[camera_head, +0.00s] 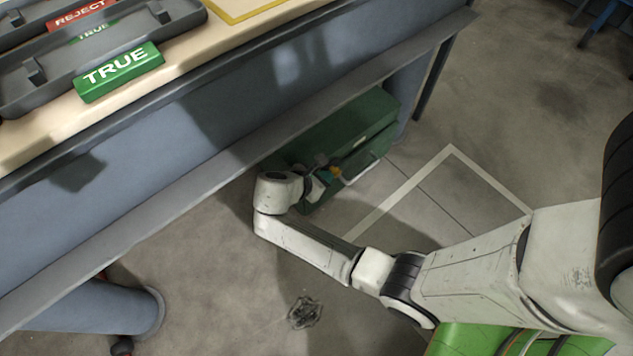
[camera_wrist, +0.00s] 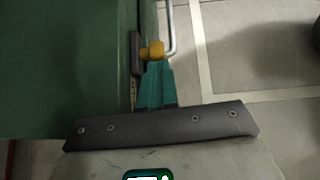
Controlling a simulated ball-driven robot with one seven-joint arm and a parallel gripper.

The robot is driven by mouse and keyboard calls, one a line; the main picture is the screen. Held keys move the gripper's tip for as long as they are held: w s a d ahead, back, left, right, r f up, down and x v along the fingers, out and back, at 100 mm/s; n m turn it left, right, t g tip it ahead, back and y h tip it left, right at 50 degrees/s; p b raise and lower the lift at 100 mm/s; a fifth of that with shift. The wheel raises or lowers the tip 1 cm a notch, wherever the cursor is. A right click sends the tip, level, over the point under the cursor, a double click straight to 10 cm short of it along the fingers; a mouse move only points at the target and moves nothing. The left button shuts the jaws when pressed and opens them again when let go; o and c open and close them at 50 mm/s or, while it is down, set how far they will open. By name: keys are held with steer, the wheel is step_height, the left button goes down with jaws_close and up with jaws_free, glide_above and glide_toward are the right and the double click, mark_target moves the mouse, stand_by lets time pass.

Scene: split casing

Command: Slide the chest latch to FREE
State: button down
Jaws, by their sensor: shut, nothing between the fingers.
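The green chest (camera_head: 345,131) sits on the floor under the edge of the workbench. In the wrist view its green surface (camera_wrist: 62,65) fills the left side. The latch has a yellow knob (camera_wrist: 152,50) on a dark plate (camera_wrist: 135,52) at the chest's edge; a yellow spot at the chest front (camera_head: 336,172) shows small in the head view. My gripper (camera_wrist: 158,68) has its teal fingers shut and empty, with the tips right at the yellow knob. I cannot tell whether they touch it. The latch markings are too small or hidden to read.
A bent metal handle (camera_wrist: 172,30) stands out beside the knob. Pale lines (camera_head: 400,195) mark open floor to the right. A dark tangled mark (camera_head: 304,312) shows on the floor.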

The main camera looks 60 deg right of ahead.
steer(key=shift+s+d+f, duration=0.1)
steer(key=shift+d+f, duration=0.2)
steer(key=shift+d, duration=0.1)
steer(key=s+d+p, duration=0.2)
steer(key=d+p, duration=0.1)
steer(key=d, duration=0.3)
steer(key=shift+d, duration=0.15)
steer(key=shift+p, duration=0.3)
